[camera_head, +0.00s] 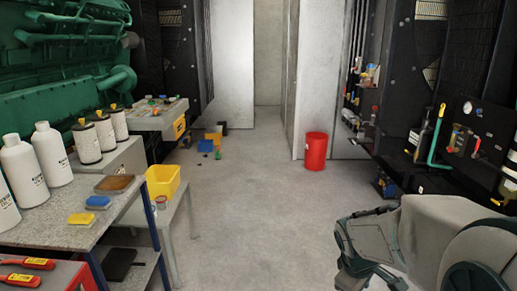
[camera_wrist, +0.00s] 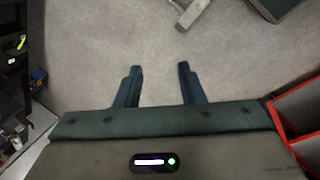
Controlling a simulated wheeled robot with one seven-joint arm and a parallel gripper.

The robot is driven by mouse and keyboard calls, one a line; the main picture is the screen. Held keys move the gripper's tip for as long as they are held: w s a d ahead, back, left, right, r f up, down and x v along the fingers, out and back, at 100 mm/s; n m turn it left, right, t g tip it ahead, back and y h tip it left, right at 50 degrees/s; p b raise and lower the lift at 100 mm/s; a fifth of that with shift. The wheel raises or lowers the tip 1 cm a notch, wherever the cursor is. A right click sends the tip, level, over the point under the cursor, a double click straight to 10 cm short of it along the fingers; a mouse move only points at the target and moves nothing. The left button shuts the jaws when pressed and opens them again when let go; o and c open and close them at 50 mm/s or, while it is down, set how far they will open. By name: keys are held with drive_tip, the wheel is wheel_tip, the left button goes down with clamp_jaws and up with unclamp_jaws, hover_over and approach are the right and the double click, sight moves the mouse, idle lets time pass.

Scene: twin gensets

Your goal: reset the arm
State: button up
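My arm shows at the lower right of the head view, folded close to my body. My gripper's fingers are hidden or unclear there. In the wrist view, my gripper (camera_wrist: 160,86) points over bare grey floor. Its two dark fingers stand well apart with nothing between them, so it is open and empty.
At left, a grey bench (camera_head: 62,236) holds white bottles (camera_head: 49,153), sponges and a brush. A yellow bin (camera_head: 162,181) stands beside it. A red bucket (camera_head: 316,151) stands on the floor ahead. A red open box (camera_wrist: 297,112) is close right of my gripper. The middle aisle is clear.

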drive_tip(key=s+a+r+m+y+p, duration=0.2)
drive_tip(key=s+a+r+m+p, duration=0.4)
drive_tip(key=s+a+r+m, duration=0.2)
wheel_tip(320, 180, up, 5)
drive_tip(key=s, duration=0.2)
drive_tip(key=shift+s+f+t+y, duration=0.15)
drive_tip(key=shift+s+t+y, duration=0.25)
